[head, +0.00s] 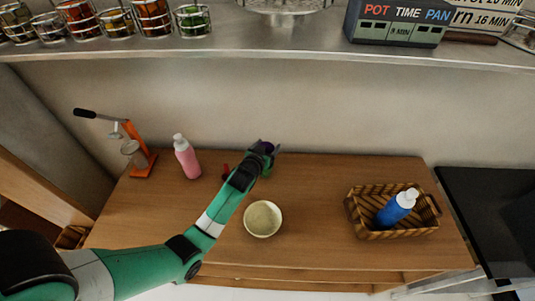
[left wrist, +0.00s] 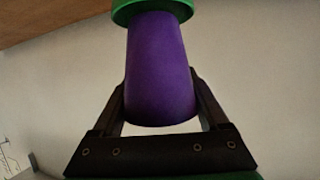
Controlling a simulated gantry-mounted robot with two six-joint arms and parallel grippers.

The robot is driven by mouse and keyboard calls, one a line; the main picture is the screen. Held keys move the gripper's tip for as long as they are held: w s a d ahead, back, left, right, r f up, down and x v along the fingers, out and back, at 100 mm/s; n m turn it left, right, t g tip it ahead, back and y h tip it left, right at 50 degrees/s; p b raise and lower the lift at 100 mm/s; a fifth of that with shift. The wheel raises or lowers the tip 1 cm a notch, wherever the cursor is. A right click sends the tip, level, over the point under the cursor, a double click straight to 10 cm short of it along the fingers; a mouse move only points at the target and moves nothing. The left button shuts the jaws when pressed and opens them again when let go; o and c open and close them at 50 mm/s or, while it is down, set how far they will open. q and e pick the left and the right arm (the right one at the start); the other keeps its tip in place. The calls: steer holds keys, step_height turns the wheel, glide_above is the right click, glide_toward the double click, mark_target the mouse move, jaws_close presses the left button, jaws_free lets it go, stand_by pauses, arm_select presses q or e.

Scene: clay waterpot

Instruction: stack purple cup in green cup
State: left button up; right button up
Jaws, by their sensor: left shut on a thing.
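My left gripper (left wrist: 160,105) is shut on the purple cup (left wrist: 160,65), with one finger on each side of it. The green cup (left wrist: 152,10) shows at the top edge of the left wrist view, and its rim overlaps the far end of the purple cup. I cannot tell how deep the purple cup sits in it. In the head view the purple cup (head: 264,146) shows at the tip of my left arm, near the back edge of the wooden table. My arm and gripper hide most of the green cup there. My right gripper is not in view.
A cream bowl (head: 262,219) stands right of my left forearm. A wicker basket (head: 375,233) holds a blue bottle (head: 396,207) at the right. A pink bottle (head: 186,157) and an orange press (head: 140,160) stand at the left. A shelf (head: 250,42) runs above the table.

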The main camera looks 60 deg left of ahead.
arm_select(q)
steer(key=shift+f+b, duration=0.35)
steer(key=shift+f, duration=1.25)
steer(key=shift+f+b, duration=0.65)
steer(key=o, duration=1.2)
steer(key=shift+o, duration=0.2)
steer(key=shift+r, duration=0.2)
